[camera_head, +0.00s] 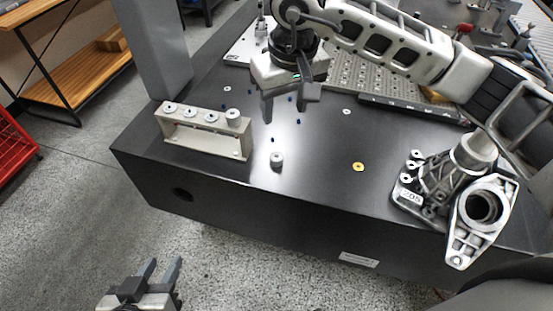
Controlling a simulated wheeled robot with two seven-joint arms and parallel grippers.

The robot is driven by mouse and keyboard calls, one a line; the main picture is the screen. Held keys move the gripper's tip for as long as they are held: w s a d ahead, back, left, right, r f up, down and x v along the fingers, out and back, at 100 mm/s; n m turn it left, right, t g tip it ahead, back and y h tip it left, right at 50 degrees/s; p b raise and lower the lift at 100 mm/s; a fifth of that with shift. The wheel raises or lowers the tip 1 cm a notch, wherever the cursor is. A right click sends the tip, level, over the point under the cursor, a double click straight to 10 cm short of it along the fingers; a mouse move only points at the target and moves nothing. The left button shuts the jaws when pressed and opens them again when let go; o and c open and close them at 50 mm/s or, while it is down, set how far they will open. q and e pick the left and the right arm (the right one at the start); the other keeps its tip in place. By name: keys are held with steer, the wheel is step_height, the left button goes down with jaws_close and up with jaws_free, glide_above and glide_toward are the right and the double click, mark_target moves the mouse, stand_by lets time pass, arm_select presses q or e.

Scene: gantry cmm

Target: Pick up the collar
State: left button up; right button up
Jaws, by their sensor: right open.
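A short grey cylindrical piece with a dark centre on top, which looks like the collar (277,160), stands alone on the dark table near its front edge. My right gripper (287,110) hangs above the table behind and above it in the picture, with its fingers apart and nothing between them. It is not touching the piece. My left gripper (158,268) is low at the bottom left, in front of the table and over the floor, with its two fingers apart and empty.
A beige rack (205,140) with several round pieces on top stands left of the collar. A yellow washer (358,167) and small blue pins lie around. A grey metal casting (481,215) stands at the right front. A perforated plate (385,80) lies behind. The dark table (310,185) is clear near the collar.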

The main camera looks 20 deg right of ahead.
glide_above(277, 156)
steer(key=f, duration=0.9)
steer(key=shift+s+d+f, duration=0.1)
steer(key=shift+s+d, duration=0.15)
steer(key=shift+s, duration=0.15)
steer(key=shift+w+a+f, duration=0.15)
steer(key=shift+f, duration=1.2)
steer(key=shift+w+a+f, duration=0.1)
steer(key=shift+a+f, duration=0.05)
steer(key=shift+f, duration=1.2)
steer(key=c, duration=1)
steer(key=shift+r, duration=0.1)
